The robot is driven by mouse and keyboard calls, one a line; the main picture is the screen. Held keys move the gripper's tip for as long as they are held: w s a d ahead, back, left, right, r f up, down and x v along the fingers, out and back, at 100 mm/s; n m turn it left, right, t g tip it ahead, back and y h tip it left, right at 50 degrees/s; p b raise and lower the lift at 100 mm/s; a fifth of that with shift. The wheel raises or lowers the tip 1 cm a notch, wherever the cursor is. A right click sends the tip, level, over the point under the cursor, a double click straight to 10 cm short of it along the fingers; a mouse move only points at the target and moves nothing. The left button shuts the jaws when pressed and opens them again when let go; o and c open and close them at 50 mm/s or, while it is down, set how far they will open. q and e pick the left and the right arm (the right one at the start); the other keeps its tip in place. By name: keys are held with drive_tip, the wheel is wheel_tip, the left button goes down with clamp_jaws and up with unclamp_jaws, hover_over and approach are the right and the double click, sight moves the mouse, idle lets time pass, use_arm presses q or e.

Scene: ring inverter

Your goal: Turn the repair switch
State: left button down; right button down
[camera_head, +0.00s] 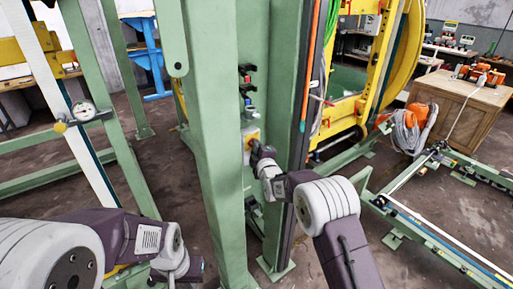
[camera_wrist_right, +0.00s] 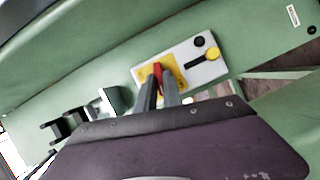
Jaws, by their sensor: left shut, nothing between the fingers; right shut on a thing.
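The repair switch has a red handle (camera_wrist_right: 158,76) on a yellow square plate (camera_wrist_right: 146,75). It is mounted on a pale panel (camera_wrist_right: 205,70) on the green column. My right gripper (camera_wrist_right: 163,92) is shut on the red handle, its two grey fingers on either side of it. In the head view my right gripper (camera_head: 257,150) reaches the panel (camera_head: 251,132) on the column's side and hides most of the switch. My left gripper (camera_head: 198,268) is low at the left, shut and empty, away from the panel.
Several dark switches (camera_wrist_right: 72,120) sit along the green column (camera_head: 212,120). Green frame beams stand at the left. A wooden crate (camera_head: 460,105) is at the far right.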

drive_tip(key=shift+w+d+r+m+g+y+p, duration=0.15)
drive_tip(key=shift+m+g+y+p, duration=0.65)
drive_tip(key=shift+m+p, duration=1.7)
drive_tip(key=shift+d+r+m+g+y+p, duration=0.1)
drive_tip(key=shift+m+g+y+p, duration=0.7)
drive_tip(key=shift+p, duration=2.95)
drive_tip(key=shift+w+d+r+m+g+y+p, duration=0.25)
drive_tip(key=shift+m+g+p, duration=0.85)
drive_tip(key=shift+m+p, duration=1.6)
drive_tip(key=shift+s+a+f+n+p, duration=0.1)
drive_tip(key=shift+s+a+n+p, duration=0.05)
drive_tip(key=shift+n+p, duration=0.3)
drive_tip(key=c, duration=1.5)
unclamp_jaws()
